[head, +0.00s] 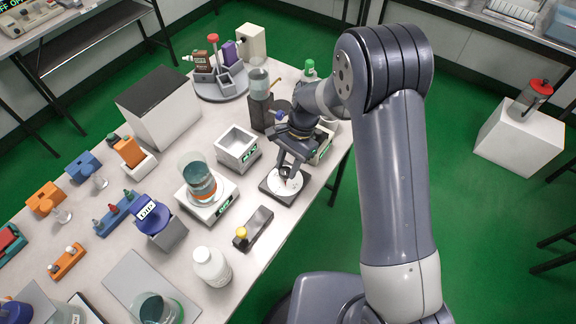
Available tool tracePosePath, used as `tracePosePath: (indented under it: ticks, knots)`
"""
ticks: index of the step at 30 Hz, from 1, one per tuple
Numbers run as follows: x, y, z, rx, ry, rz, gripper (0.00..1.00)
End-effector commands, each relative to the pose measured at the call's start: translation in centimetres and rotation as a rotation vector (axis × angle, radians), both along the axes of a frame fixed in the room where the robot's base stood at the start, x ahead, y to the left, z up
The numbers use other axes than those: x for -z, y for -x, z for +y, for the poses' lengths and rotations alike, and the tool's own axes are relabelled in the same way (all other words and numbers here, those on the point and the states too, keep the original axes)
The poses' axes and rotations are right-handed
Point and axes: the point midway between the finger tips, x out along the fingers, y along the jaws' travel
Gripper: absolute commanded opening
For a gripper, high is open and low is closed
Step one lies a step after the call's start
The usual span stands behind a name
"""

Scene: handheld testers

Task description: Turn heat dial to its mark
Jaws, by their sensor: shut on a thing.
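The heat dial (284,194) has a round white face on a dark square base near the table's right edge. My gripper (285,178) points down over it, with its fingers shut at the middle of the face. The knob between the fingers is mostly hidden, and the mark and pointer are too small to make out. A beaker of orange and teal liquid (203,187) stands on a white unit with a lit green display (224,208), left of the dial.
A white open-topped box (237,143) stands left of my gripper. A dark stand with a beaker (258,84) rises close behind my gripper.

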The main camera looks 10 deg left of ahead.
Motion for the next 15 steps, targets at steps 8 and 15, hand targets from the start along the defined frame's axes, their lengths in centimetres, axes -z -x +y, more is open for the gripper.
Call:
tracePosePath:
  ticks: [8,15]
  knots:
    - [0.09,-0.11,0.33,-0.265,0.000,0.000,0.11]
    - [0.06,-0.15,0.56,-0.491,0.000,-0.002,0.11]
